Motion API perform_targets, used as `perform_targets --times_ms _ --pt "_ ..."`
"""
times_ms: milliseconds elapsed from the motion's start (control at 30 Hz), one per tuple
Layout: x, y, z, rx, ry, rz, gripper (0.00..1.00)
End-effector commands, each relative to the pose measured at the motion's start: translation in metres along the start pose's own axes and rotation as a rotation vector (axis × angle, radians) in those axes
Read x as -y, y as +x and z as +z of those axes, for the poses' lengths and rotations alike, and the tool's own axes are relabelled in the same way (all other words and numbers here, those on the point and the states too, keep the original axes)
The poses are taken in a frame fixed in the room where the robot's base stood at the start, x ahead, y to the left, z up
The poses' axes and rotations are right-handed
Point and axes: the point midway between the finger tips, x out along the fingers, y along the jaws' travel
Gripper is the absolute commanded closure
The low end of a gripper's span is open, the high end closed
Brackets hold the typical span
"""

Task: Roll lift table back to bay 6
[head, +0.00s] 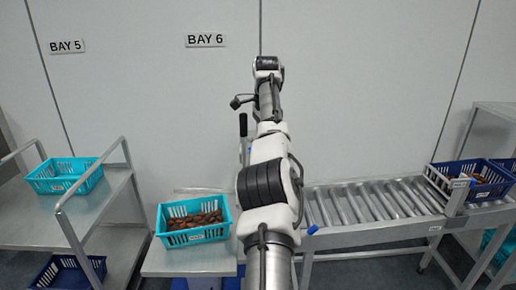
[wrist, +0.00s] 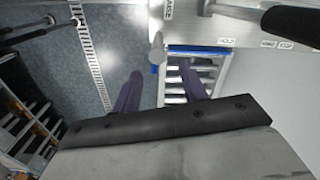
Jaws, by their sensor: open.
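The lift table is probably the low grey table (head: 190,262) under the BAY 6 sign (head: 206,40) in the head view. A teal crate of dates (head: 192,240) stands on it. An upright handle with a black grip (head: 243,126) shows behind, partly hidden by my arm. In the wrist view my gripper (wrist: 160,86) is open, with nothing between its two dark fingers. A black-gripped lever (wrist: 290,24) and a grey labelled plate (wrist: 195,30) lie beyond the fingertips, apart from them. The head view does not show my fingers clearly.
A roller conveyor (head: 375,207) stands right of the table, with a blue crate of dates (head: 480,192) at its far end. A grey rack (head: 95,205) with a teal crate (head: 65,177) and a blue crate (head: 70,275) stands left, by the BAY 5 sign (head: 67,46).

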Motion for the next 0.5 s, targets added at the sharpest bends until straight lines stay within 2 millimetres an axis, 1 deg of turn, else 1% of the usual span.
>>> perform_targets --times_ms 100,200,500 --pt "-0.0037 -0.0067 -0.0051 -0.001 0.002 0.000 0.57" --pt "-0.0052 -0.0092 -0.0070 0.000 0.000 0.000 0.57" --pt "-0.0058 -0.0102 -0.0078 0.000 -0.001 0.001 0.57"
